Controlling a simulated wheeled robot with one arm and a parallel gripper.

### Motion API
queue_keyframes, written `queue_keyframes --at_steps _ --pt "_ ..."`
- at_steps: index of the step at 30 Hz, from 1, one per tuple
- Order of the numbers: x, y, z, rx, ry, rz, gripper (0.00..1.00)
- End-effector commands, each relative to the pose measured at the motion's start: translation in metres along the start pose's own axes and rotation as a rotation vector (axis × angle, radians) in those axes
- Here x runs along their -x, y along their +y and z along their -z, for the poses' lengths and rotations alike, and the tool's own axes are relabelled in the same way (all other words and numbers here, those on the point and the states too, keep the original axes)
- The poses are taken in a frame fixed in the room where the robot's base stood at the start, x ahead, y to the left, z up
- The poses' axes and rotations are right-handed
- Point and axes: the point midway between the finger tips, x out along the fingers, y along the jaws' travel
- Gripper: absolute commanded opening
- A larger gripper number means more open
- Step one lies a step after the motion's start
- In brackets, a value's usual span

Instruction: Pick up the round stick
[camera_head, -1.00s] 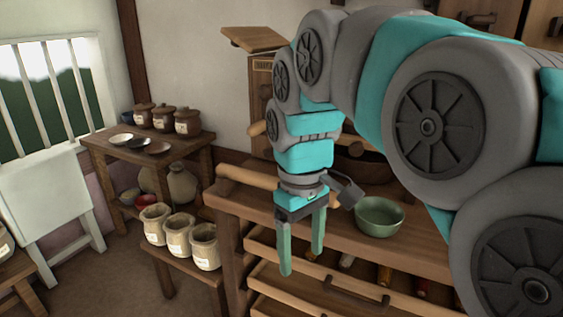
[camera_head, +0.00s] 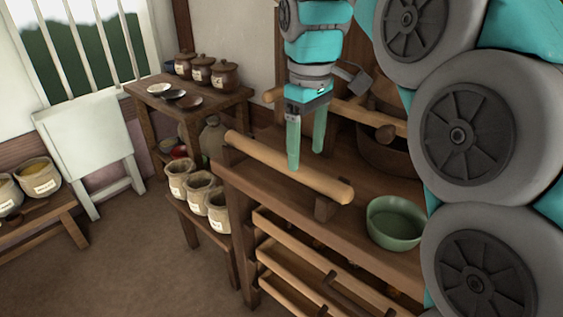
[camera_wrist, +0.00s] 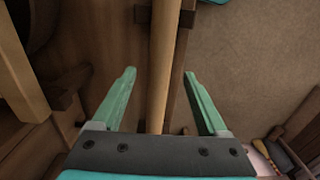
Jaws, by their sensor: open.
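The round stick (camera_head: 280,163) is a pale wooden rod lying along the front edge of the wooden bench, held up on small dark supports. In the wrist view the stick (camera_wrist: 163,60) runs up the picture between the two fingers, with room on both sides. My gripper (camera_head: 306,160) is open and empty, its green fingers pointing down over the stick. In the wrist view my gripper (camera_wrist: 160,75) has its fingers spread apart. The near finger overlaps the stick in the head view; I cannot tell exactly how high the tips are above it.
A green bowl (camera_head: 394,222) stands on the bench to the right of the stick. Another wooden rod (camera_head: 368,117) lies behind my gripper. Open drawers (camera_head: 300,262) jut out below. Several pots stand on a shelf (camera_head: 222,100) at the left. The floor in front is clear.

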Motion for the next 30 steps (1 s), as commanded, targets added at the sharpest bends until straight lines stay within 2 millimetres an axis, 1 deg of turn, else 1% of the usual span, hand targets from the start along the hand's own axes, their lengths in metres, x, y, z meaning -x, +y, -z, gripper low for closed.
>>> queue_keyframes --at_steps 2,9,12,20,30 --pt "-0.006 -0.001 0.001 0.0 -0.003 0.002 0.77" --pt "-0.035 -0.001 0.004 -0.002 -0.005 0.002 0.77" --pt "-0.044 -0.001 0.004 -0.002 -0.003 0.001 0.77" --pt "-0.046 0.0 0.005 -0.002 -0.001 0.0 0.75" --pt "-0.046 0.0 0.005 -0.002 -0.002 0.001 0.37"
